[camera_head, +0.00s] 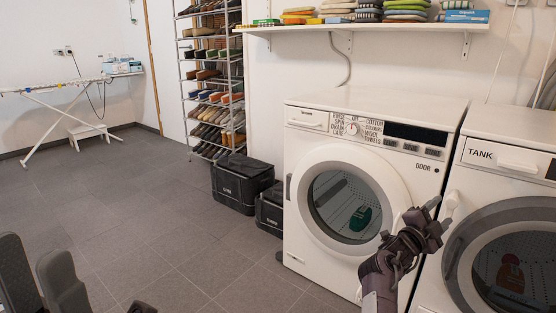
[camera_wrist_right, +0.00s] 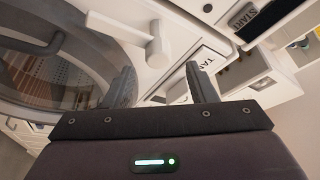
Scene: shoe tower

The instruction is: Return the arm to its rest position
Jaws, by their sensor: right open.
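My right gripper (camera_head: 438,220) is in front of the gap between the two white washing machines, near the door edge of the left one. It also shows in the right wrist view (camera_wrist_right: 163,82), with its two dark fingers apart and nothing held between them. The left machine (camera_head: 375,108) has its round door shut, with a green item (camera_head: 360,218) behind the glass.
The right machine (camera_head: 510,180), labelled TANK, stands close beside my right arm; a white handle (camera_wrist_right: 158,46) shows past the fingers. A shelf (camera_head: 365,27) holds folded items.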

